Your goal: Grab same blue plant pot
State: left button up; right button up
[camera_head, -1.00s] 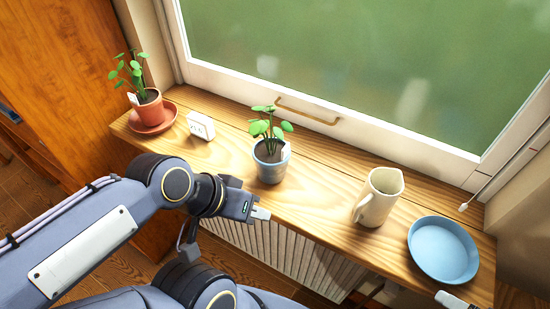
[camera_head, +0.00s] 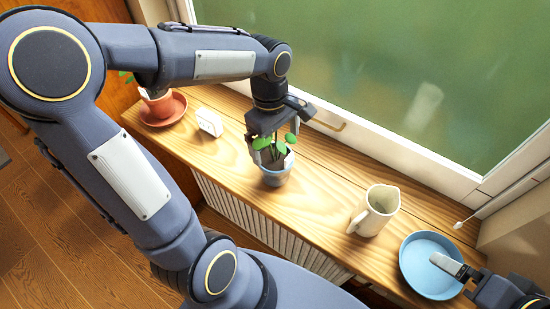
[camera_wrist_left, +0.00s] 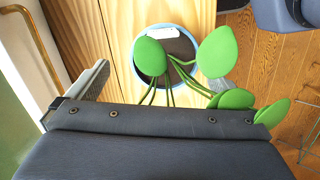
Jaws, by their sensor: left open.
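The blue plant pot (camera_head: 277,179) stands upright on the wooden sill, holding dark soil and a green leafy plant (camera_head: 282,145). My left gripper (camera_head: 270,152) points down from above, open, with its fingers around the plant's leaves and above the pot. In the left wrist view the pot's blue rim (camera_wrist_left: 136,70) shows beyond the gripper, with leaves between the fingers and overlapping the right one. No grip on the pot is visible. My right gripper (camera_head: 447,264) reaches in at the lower right over the blue dish; its jaw opening is unclear.
On the wooden sill (camera_head: 315,205) stand a terracotta pot (camera_head: 158,106) on a saucer, partly hidden by my left arm, a small white box (camera_head: 209,122), a cream pitcher (camera_head: 373,212) and a blue dish (camera_head: 410,262). The window handle (camera_head: 330,122) is close behind the plant.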

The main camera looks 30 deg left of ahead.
aim_at(275, 156)
pick_arm(q)
jog(key=f, duration=0.4)
jog(key=f+p, duration=0.1)
jog(key=f, duration=0.2)
jog(key=shift+s+d+f, duration=0.1)
jog(key=shift+s+d, duration=0.05)
jog(key=shift+s, duration=0.2)
jog(key=shift+c, duration=0.3)
jog(key=c, duration=1.2)
